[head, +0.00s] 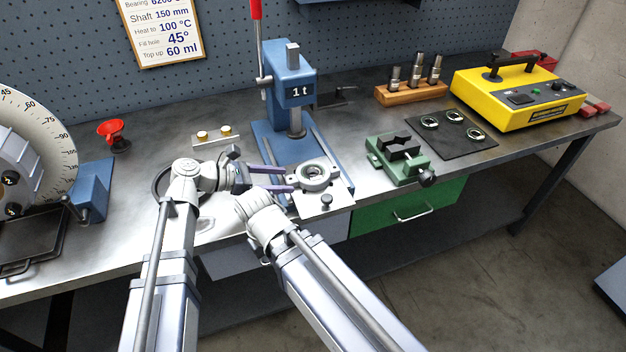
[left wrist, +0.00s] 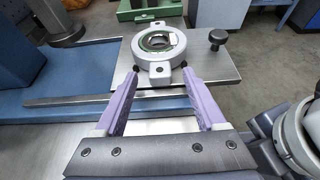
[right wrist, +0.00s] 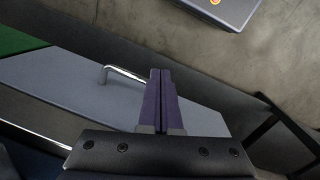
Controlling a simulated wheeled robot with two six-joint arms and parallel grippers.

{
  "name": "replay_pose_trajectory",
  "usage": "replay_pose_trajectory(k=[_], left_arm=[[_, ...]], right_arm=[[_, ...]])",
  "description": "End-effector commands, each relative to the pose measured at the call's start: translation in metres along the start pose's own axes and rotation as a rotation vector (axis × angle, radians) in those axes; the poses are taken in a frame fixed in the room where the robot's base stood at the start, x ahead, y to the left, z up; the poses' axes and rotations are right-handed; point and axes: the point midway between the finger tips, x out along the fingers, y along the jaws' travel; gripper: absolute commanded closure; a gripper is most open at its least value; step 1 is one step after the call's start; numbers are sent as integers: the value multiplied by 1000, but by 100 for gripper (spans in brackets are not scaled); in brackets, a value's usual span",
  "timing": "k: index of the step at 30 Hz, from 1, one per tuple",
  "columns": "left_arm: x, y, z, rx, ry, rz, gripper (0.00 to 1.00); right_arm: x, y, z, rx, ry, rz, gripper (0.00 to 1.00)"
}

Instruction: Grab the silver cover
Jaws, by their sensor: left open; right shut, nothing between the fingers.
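The silver cover (head: 313,178) is a round grey ring with ears and a dark opening in its middle. It sits on a flat metal plate (head: 335,194) at the front of the blue press. It also shows in the left wrist view (left wrist: 159,62), where a bearing-like ring is visible in its centre. My left gripper (head: 287,178) is open, its purple fingertips (left wrist: 162,70) on either side of the cover's near ear. I cannot tell whether they touch it. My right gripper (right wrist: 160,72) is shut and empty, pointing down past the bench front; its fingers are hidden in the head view.
The blue press (head: 289,88) stands behind the cover. A green vise (head: 396,160) is to the right, then a dark mat (head: 455,148) with several rings. A dark knob (head: 327,199) stands on the plate's near corner. My two arms are close together at the bench's front edge.

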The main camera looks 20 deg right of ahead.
Motion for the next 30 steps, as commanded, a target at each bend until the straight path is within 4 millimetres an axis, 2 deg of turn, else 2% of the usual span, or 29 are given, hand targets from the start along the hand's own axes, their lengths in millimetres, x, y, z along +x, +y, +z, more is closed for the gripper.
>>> replay_pose_trajectory(k=[1,3,11,30], left_arm=[[10,0,-2,1,0,-3,28],[17,0,-2,2,0,-2,28],[19,0,0,1,0,0,30],[18,0,0,1,0,0,100]], right_arm=[[6,-1,0,0,0,0,100],[8,-1,0,0,0,0,100],[7,-1,0,0,0,0,100],[7,-1,0,0,0,0,100]])
